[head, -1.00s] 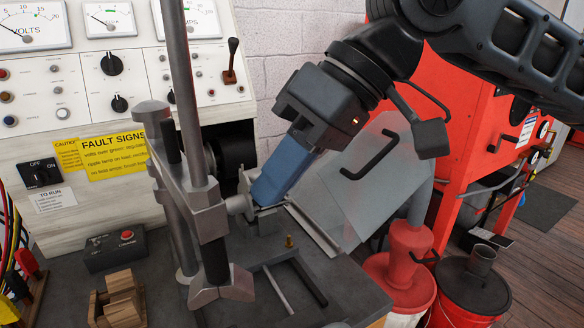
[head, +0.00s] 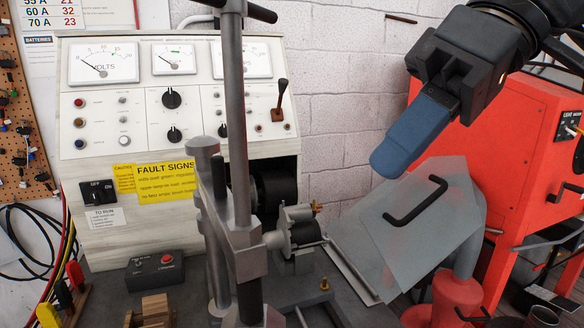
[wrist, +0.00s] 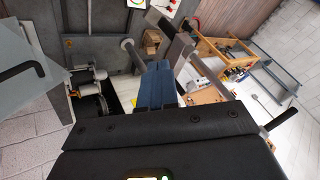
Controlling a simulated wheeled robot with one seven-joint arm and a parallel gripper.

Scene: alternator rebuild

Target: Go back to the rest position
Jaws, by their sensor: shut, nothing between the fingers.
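My gripper (head: 392,158) is at the upper right in the head view, in the air in front of the red cabinet. Its blue fingers point down and to the left, and they are closed together with nothing between them. In the wrist view the blue fingers (wrist: 158,64) also lie together. The alternator (head: 298,235) sits on the bench, left of and below the fingertips, apart from them. A clear guard panel with a black handle (head: 418,202) stands tilted below my gripper.
A steel clamp post (head: 236,130) stands in front of the test panel (head: 110,105) with its gauges and lever. A small box with a red button (head: 155,270) lies on the bench. The red cabinet (head: 515,170) and a red funnel (head: 455,295) are at the right.

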